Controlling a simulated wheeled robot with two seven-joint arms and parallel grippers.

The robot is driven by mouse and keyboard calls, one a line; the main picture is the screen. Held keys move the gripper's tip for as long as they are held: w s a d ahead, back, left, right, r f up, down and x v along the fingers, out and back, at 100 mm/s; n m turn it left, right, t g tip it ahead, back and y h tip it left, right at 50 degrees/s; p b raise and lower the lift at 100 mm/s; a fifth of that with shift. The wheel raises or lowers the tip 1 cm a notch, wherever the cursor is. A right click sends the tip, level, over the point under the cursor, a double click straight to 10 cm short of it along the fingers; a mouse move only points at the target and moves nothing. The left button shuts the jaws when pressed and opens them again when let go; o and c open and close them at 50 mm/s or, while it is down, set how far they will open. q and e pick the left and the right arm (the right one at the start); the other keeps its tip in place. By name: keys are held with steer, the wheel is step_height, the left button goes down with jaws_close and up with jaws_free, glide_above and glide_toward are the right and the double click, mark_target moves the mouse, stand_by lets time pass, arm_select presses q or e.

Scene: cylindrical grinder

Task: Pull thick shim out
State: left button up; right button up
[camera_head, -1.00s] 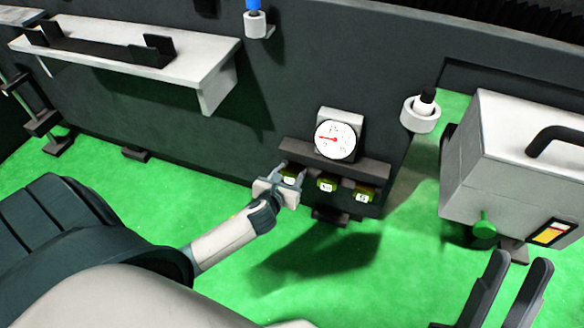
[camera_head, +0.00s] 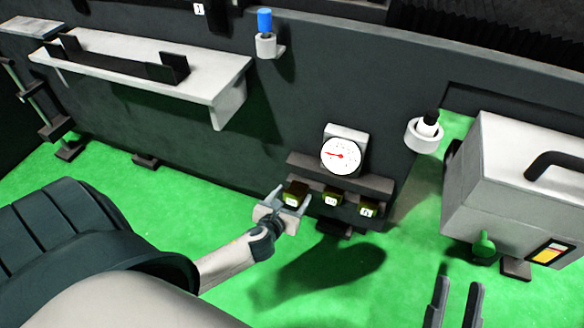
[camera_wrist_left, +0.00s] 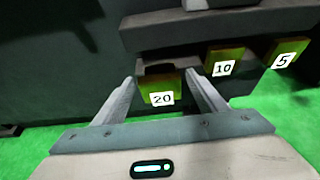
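A yellow-green shim marked 20 (camera_head: 293,198), the biggest of the row, sticks out of its slot below the gauge. It also shows in the left wrist view (camera_wrist_left: 160,91), with a dark part on top behind its label. My left gripper (camera_head: 291,196) has one finger on each side of this shim, pressed close to it. In the left wrist view the gripper (camera_wrist_left: 162,84) flanks the shim and its fingertips reach its sides. My right gripper (camera_head: 458,285) is at the bottom right, its fingers apart and empty.
Shims marked 10 (camera_head: 331,198) and 5 (camera_head: 367,209) sit in slots to the right under the dark holder ledge (camera_head: 340,174). The dial gauge (camera_head: 341,156) is above. A grey box machine (camera_head: 490,180) stands at right. Green floor is free in front.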

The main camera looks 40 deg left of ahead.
arm_select(q)
steer(key=shift+s+d+r, duration=0.15)
steer(key=shift+s+r, duration=0.2)
steer(key=shift+s, duration=0.25)
steer(key=p+v, duration=0.3)
steer(key=v, duration=1.3)
steer(key=shift+f+p, duration=0.15)
steer(key=shift+p, duration=0.25)
arm_select(e)
steer(key=w+f+g+h, duration=0.2)
steer(key=w+f+g, duration=0.2)
steer(key=f+g, duration=0.3)
steer(key=shift+d+f+g+h, duration=0.3)
steer(key=shift+d+f+g, duration=0.1)
steer(key=shift+f, duration=2.25)
arm_select(q)
steer(key=shift+d, duration=0.1)
